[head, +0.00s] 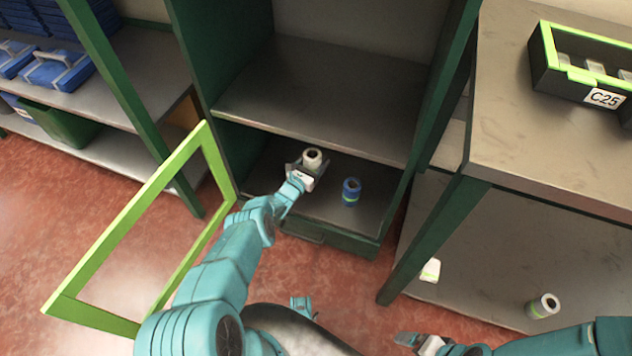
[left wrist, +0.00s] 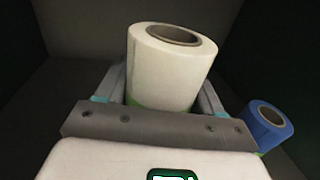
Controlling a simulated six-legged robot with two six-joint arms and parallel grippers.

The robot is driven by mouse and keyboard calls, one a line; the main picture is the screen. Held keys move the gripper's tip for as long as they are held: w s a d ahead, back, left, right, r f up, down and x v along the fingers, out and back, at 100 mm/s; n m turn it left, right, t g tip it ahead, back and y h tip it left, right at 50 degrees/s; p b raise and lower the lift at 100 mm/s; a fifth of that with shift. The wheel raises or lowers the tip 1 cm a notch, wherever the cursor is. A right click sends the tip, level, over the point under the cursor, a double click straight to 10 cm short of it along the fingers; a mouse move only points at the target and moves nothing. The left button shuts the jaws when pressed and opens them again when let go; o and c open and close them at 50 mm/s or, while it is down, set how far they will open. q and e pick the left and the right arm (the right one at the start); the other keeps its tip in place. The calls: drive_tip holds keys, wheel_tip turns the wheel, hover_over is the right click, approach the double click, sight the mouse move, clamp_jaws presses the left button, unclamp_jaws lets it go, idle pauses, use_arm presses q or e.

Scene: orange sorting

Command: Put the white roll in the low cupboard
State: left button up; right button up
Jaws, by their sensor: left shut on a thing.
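The white roll (head: 312,159) is upright inside the low cupboard (head: 330,235), over its floor. My left gripper (head: 306,168) is shut on it, with a finger on each side. In the left wrist view the white roll (left wrist: 168,70) stands between the fingers of my left gripper (left wrist: 160,90), with a green band at its lower part. I cannot tell whether its base touches the cupboard floor. The cupboard's green-framed door (head: 150,225) stands open on the left. My right gripper (head: 415,343) is at the bottom edge, away from the cupboard; its jaws are unclear.
A blue roll (head: 351,192) stands in the cupboard, right of the white roll; it also shows in the left wrist view (left wrist: 268,127). Another white roll (head: 543,306) lies on the lower right shelf. A black-and-green crate (head: 561,77) marked C25 sits on the right table.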

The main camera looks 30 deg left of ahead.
sight(315, 168)
use_arm(q)
wheel_tip(315, 168, down, 4)
drive_tip(key=shift+r+b, duration=0.15)
drive_tip(key=shift+b, duration=0.95)
wheel_tip(315, 168, down, 4)
drive_tip(key=b, duration=0.3)
drive_tip(key=shift+r+b, duration=0.15)
drive_tip(key=shift+b, duration=0.2)
drive_tip(key=shift+r, duration=0.2)
drive_tip(key=shift+f, duration=0.15)
drive_tip(key=o, duration=1.1)
use_arm(e)
wheel_tip(315, 168, down, 7)
drive_tip(key=shift+w+d, duration=0.25)
drive_tip(key=shift+d, duration=0.15)
drive_tip(key=shift+r, duration=0.15)
